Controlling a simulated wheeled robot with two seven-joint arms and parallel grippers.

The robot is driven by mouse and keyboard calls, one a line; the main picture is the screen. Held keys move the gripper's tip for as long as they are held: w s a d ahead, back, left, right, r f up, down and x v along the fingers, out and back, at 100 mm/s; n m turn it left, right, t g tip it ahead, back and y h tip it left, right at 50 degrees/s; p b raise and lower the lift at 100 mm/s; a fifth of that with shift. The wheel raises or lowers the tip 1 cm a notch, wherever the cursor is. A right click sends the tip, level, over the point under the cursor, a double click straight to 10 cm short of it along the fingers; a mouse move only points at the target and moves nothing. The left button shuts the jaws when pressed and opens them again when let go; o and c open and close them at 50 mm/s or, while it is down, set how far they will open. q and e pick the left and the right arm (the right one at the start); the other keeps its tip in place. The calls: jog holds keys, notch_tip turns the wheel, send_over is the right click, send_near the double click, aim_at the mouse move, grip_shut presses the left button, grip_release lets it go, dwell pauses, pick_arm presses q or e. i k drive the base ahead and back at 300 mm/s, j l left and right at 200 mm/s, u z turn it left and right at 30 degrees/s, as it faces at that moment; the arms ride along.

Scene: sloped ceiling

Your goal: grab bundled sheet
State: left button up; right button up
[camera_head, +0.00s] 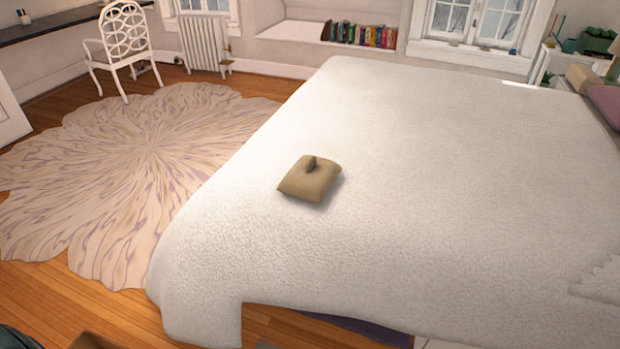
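A small tan, cushion-shaped bundle (305,184) lies on the white bed cover (430,200), toward the left side of the bed. It has a short brown knob or knot standing up from its top. It looks like the bundled sheet. Nothing is touching it except the bed. Neither of my grippers shows in the head view.
A round patterned rug (140,170) covers the wooden floor left of the bed. A white chair (118,45) and a radiator (204,42) stand behind it. Books (362,35) line a low shelf beyond the bed. Pillows (606,100) lie at the far right.

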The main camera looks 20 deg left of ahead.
aim_at(311, 177)
jog(key=i+j, duration=0.3)
jog(key=j, duration=0.15)
jog(key=i+j, duration=0.25)
jog(key=j, duration=0.2)
jog(key=i+j, duration=0.3)
jog(key=j, duration=0.15)
